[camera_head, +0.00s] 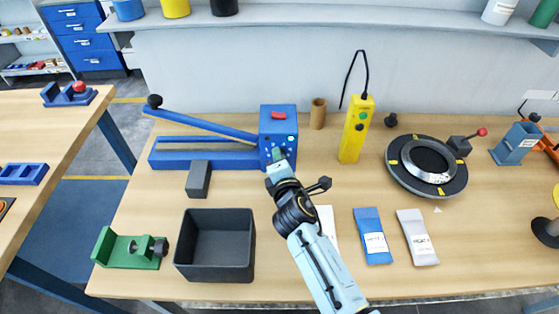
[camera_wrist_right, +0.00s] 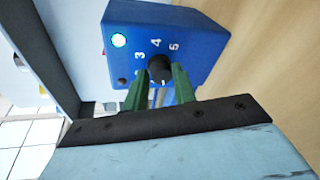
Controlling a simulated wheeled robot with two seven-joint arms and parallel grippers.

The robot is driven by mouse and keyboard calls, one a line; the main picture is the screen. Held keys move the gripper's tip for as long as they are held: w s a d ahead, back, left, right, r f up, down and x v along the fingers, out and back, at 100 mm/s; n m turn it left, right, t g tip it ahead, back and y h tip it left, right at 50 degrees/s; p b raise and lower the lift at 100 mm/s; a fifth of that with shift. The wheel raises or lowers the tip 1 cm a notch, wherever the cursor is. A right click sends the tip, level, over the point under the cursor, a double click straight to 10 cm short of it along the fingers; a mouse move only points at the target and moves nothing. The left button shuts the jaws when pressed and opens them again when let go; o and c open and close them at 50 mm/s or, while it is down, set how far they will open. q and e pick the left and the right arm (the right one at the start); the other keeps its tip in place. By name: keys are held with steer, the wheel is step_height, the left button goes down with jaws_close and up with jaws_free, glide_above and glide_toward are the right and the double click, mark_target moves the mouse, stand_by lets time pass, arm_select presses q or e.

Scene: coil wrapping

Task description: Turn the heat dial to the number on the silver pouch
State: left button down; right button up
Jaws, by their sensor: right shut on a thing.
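The heat dial is a small black knob (camera_wrist_right: 159,69) on the face of the blue sealer box (camera_head: 279,125), with numbers 3, 4 and 5 readable around it in the wrist view. My right gripper (camera_wrist_right: 160,82) has its green fingers on either side of the knob, shut on it. In the head view my right gripper (camera_head: 279,157) covers the dial. The silver pouch (camera_head: 417,240) lies on the bench at right with a white label; its text seems to say HEAT, but the number is too small to read surely. My left gripper is not in view.
A blue pouch (camera_head: 373,240) and a partly hidden white item lie left of the silver pouch. A dark open bin (camera_head: 215,270), a green clamp (camera_head: 130,248), a yellow device (camera_head: 356,130) and a black ring (camera_head: 396,173) stand around. The sealer's lever (camera_head: 205,120) extends left.

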steer(key=shift+d+f+m+y+b, duration=0.1)
steer(key=shift+m+y+b, duration=0.2)
steer(key=shift+m, duration=0.6)
steer(key=shift+t, duration=0.3)
steer(key=o, duration=1)
steer(key=shift+s, duration=0.1)
steer(key=p+v, duration=0.1)
steer(key=v, duration=1.2)
steer(key=shift+s+d, duration=0.1)
steer(key=shift+s, duration=0.05)
